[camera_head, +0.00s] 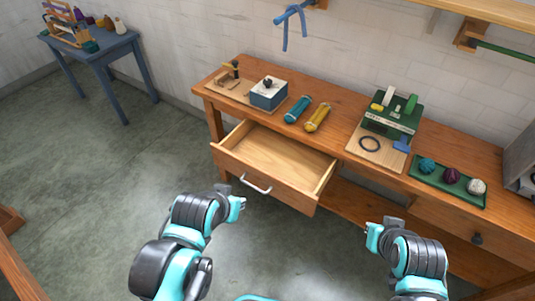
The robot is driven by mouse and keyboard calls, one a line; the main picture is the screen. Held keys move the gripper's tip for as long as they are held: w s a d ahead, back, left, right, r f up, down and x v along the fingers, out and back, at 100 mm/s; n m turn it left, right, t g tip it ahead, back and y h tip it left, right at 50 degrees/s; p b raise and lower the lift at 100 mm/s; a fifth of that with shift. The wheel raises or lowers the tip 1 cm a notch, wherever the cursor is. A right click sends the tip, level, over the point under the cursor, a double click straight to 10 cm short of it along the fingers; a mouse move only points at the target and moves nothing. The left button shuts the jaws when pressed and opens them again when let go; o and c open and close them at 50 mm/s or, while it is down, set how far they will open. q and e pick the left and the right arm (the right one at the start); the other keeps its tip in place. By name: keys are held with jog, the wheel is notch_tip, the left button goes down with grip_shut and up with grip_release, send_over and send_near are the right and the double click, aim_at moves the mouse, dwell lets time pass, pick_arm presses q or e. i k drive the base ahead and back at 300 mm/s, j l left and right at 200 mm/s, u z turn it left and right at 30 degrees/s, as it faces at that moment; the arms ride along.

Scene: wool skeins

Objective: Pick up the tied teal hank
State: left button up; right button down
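A teal hank (298,109) with bands around it lies on the wooden workbench (245,70), between a blue box and a yellow hank (317,117). My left gripper (238,207) is in front of the bench, near the open drawer's handle in the picture and well apart from the teal hank. My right gripper (373,237) is in front of the bench, to the lower right of the drawer. Both grippers are small and seen from behind, so their finger opening is unclear. Neither visibly holds anything.
The drawer (275,160) is pulled out and looks empty. A blue box (269,93) stands left of the teal hank. A green device (392,115) and a green tray (450,182) with three yarn balls stand to the right. A blue strand hangs on the wall.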

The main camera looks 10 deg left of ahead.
aim_at(292, 116)
jog(key=i+j+z, duration=0.1)
jog(key=i, duration=0.35)
jog(key=i+j+z, duration=0.1)
jog(key=i, duration=0.3)
jog(key=i+j+z, duration=0.1)
jog(key=i+j, duration=0.2)
jog(key=i, duration=0.15)
